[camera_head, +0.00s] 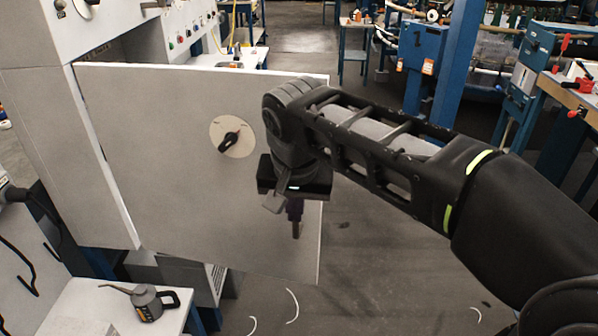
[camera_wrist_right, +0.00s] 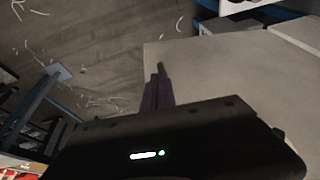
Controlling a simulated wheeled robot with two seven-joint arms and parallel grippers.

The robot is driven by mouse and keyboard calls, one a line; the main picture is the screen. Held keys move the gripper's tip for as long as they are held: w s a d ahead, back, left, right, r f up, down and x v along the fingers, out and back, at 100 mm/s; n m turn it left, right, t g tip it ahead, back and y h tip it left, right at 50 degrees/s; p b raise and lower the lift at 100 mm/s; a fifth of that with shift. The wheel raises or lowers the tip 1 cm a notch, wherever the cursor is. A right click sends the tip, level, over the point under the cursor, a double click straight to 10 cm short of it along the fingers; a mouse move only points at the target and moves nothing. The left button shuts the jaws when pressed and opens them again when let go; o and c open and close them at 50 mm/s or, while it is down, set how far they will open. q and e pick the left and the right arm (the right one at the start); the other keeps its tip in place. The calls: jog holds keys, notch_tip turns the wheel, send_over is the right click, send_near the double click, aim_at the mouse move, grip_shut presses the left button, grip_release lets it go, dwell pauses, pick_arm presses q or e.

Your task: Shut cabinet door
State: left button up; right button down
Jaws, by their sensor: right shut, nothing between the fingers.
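The cabinet door (camera_head: 165,160) is a light grey panel with a round plate and a black knob (camera_head: 231,143). It stands wide open, swung out from the grey cabinet (camera_head: 50,120) at the left. My right gripper (camera_head: 296,232) points down in front of the door near its free right edge. Its purple fingers are together and hold nothing. In the right wrist view the fingers (camera_wrist_right: 160,75) overlap the door panel (camera_wrist_right: 215,70) near its edge. I cannot tell whether they touch it. My left gripper is not in view.
An oil can (camera_head: 147,302) stands on a white table (camera_head: 95,305) at the lower left, below the door. Blue machine frames (camera_head: 425,60) and a workbench stand at the right and back. The floor right of the door is open, with a few pale strands.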

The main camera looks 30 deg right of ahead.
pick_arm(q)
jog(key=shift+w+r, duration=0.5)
pick_arm(e)
notch_tip(320, 180, up, 6)
jog(key=s+d+m+h, duration=0.1)
jog(key=s, duration=0.1)
jog(key=shift+s, duration=0.3)
jog(key=shift+d+f, duration=0.1)
jog(key=shift+f, duration=0.1)
pick_arm(q)
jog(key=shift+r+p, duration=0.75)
jog(key=shift+p, duration=0.15)
pick_arm(e)
send_over(317, 213)
jog(key=s+a, duration=0.2)
notch_tip(317, 213, down, 9)
jog(key=shift+w+d, duration=0.15)
jog(key=shift+d, duration=0.05)
jog(key=shift+w+d, duration=0.1)
